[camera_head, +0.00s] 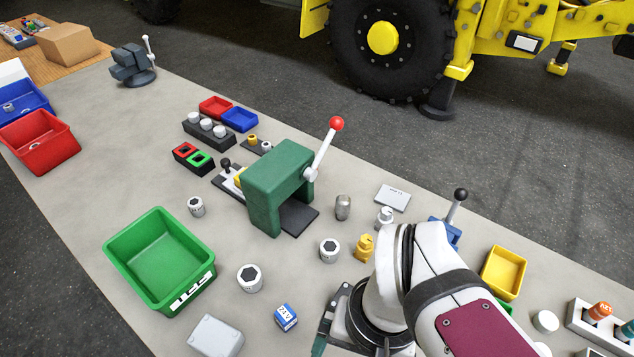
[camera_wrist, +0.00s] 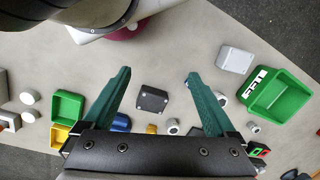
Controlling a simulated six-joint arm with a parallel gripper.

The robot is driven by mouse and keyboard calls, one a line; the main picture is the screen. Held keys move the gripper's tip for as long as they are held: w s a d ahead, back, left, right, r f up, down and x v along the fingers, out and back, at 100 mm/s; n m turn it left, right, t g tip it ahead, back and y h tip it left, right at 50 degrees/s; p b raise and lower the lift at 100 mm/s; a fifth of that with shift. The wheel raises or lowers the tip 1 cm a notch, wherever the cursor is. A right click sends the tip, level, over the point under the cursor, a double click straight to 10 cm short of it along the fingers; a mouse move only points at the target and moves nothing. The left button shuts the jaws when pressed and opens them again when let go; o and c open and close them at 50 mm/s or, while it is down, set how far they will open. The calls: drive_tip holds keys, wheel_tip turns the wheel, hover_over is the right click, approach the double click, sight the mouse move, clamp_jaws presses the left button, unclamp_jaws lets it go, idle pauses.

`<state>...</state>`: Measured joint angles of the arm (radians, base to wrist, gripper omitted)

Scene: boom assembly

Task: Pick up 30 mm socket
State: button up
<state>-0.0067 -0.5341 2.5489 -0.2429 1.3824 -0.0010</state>
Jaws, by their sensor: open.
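Several grey hex sockets stand on the grey table; their size marks are too small to read, so I cannot tell which is 30 mm. In the head view a large socket (camera_head: 250,279) stands right of the green bin, a medium one (camera_head: 329,250) in front of the green press, and a small one (camera_head: 196,207) behind the bin.
The green press (camera_head: 280,185) with its red-knobbed lever stands mid-table. The green bin (camera_head: 160,260), a grey box (camera_head: 216,336) and a blue box (camera_head: 286,317) are at left and front. A dark block (camera_wrist: 153,99) lies between the fingers in the wrist view. A yellow fitting (camera_head: 364,247) stands near my arm.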

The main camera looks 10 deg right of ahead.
drive_tip(key=w+d+f+n+g+h, duration=0.2)
drive_tip(key=w+d+n+h, duration=0.15)
drive_tip(key=n, duration=0.25)
drive_tip(key=n+t+h, duration=0.9)
drive_tip(key=n, duration=1.5)
approach(323, 252)
drive_tip(key=shift+t, duration=0.3)
drive_tip(key=x, duration=1.2)
drive_tip(key=shift+d+f, duration=0.25)
drive_tip(key=shift+f, duration=0.05)
drive_tip(key=shift+s, duration=0.1)
clamp_jaws()
